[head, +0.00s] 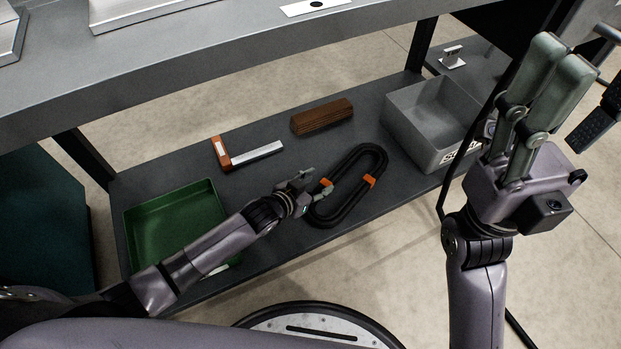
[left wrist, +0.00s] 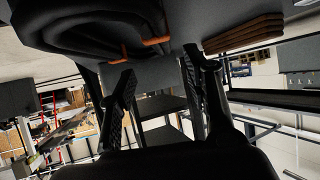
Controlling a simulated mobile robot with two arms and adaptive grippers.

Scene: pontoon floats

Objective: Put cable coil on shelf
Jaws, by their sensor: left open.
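The black cable coil (head: 347,187), an oblong loop with orange ties, lies on the dark lower shelf (head: 215,128) of the bench. My left gripper (head: 314,183) is open at the coil's left side, with one fingertip close to or over its edge; I cannot tell whether they touch. In the left wrist view the coil (left wrist: 85,30) fills the upper left, beyond the two spread fingers (left wrist: 160,65), with nothing clearly between them. My right gripper (head: 548,90) is raised at the right, away from the coil; its fingers overlap in view.
The shelf also bears a green tray (head: 178,205), an orange-and-silver square (head: 243,155), a brown ridged block (head: 322,116) and a grey bin (head: 410,130). The grey upper worktop (head: 200,50) overhangs behind. Bare shelf lies between the block and the coil.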

